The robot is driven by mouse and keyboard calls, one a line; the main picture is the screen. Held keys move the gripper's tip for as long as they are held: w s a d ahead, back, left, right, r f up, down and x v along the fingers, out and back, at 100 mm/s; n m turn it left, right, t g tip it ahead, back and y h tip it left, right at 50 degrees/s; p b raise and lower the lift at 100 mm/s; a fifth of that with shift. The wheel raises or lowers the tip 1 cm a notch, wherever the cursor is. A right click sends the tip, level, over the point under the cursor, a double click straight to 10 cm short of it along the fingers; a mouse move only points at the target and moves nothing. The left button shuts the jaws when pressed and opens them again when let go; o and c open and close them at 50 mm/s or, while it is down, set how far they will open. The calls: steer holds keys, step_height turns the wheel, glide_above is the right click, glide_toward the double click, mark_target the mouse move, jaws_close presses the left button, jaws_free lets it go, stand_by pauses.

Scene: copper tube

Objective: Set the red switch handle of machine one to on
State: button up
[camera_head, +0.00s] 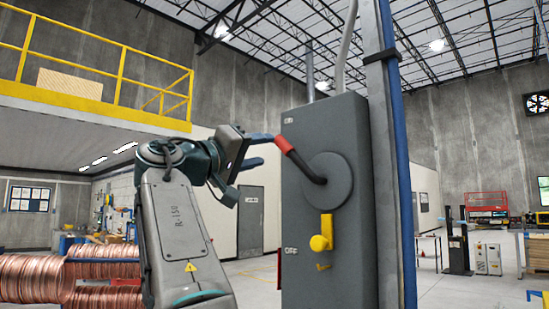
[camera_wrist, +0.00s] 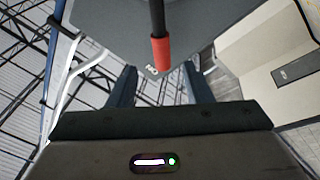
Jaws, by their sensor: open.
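The red switch handle (camera_head: 284,145) is the red end of a black lever on a round grey disc (camera_head: 340,178). The disc is on the front of a grey switch box (camera_head: 335,115). The lever slants up and left, its red end below the ON label (camera_head: 289,120); the OFF label (camera_head: 291,251) is lower down. My gripper (camera_head: 266,150) is open, just left of the red end, fingers pointing at the box. In the wrist view the red handle (camera_wrist: 161,54) lines up with the gap between the fingers of my gripper (camera_wrist: 160,75). Contact cannot be told.
A yellow latch-like part (camera_head: 322,234) sits on the box below the disc. A blue pipe (camera_head: 400,150) and a grey post run up the box's right side. Copper coils (camera_head: 35,278) lie at the lower left. Open floor shows behind, right of the box.

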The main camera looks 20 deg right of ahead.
steer(key=b+v, duration=0.1)
steer(key=v, duration=0.3)
steer(key=shift+s+a, duration=0.15)
steer(key=shift+a, duration=0.25)
steer(key=shift+f, duration=0.1)
steer(key=w+d+f+n+t+y, duration=0.1)
steer(key=w+d+f+n+y, duration=0.35)
steer(key=w+d+f, duration=0.35)
step_height(320, 180, down, 16)
steer(key=s+d+n+g+y, duration=0.1)
steer(key=s+d+y, duration=0.1)
steer(key=y, duration=0.4)
steer(key=s+a+f+g+y, duration=0.2)
steer(key=s+f, duration=0.6)
steer(key=f, duration=0.4)
steer(key=s+a+f+m+g+y+p, duration=0.1)
steer(key=s+a+f+y, duration=0.3)
steer(key=s+f, duration=0.5)
steer(key=s+a+f+g+y, duration=0.2)
steer(key=s+f, duration=0.7)
steer(key=f, duration=0.6)
steer(key=shift+a+f+g+y+p, duration=0.3)
steer(key=shift+a+g+y+p, duration=0.15)
steer(key=shift+a, duration=0.45)
steer(key=shift+m, duration=0.25)
